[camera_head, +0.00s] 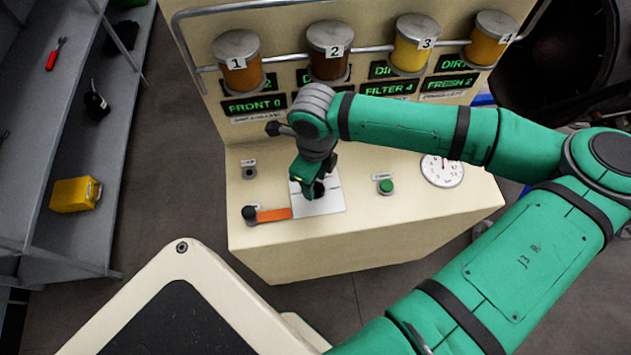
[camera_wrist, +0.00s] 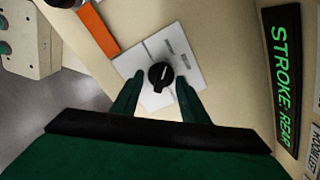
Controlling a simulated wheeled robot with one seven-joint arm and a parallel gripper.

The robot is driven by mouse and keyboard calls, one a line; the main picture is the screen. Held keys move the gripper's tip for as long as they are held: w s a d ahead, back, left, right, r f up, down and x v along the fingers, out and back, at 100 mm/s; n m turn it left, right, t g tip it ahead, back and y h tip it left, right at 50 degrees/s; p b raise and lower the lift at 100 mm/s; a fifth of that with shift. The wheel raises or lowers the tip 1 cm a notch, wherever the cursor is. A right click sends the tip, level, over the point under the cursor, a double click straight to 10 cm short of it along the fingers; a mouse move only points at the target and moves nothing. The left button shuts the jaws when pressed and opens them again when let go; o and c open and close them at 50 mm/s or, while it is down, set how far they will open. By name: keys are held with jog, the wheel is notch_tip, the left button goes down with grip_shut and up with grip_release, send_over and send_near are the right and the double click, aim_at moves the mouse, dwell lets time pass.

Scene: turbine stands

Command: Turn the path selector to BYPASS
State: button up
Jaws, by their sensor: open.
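The path selector is a black round knob (camera_wrist: 160,76) with a pale pointer line, on a white square plate (camera_wrist: 150,55) in the wrist view. The plate also shows on the console top in the head view (camera_head: 328,203), partly covered by my arm. The plate's labels are too small to read. My gripper (camera_wrist: 158,98) is open, with one green finger on each side of the knob's near side in the wrist view. I cannot tell whether the fingers touch it. In the head view my gripper (camera_head: 316,190) is over the plate and hides most of the knob.
An orange lever (camera_head: 273,214) lies just left of the plate. A green button (camera_head: 386,186) and a round dial (camera_head: 442,170) are to the right. Numbered canisters (camera_head: 238,62) and green displays (camera_head: 254,105) stand behind. A grey shelf with a yellow can (camera_head: 75,194) is at far left.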

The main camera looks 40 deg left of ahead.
jog(key=shift+r, duration=1.6)
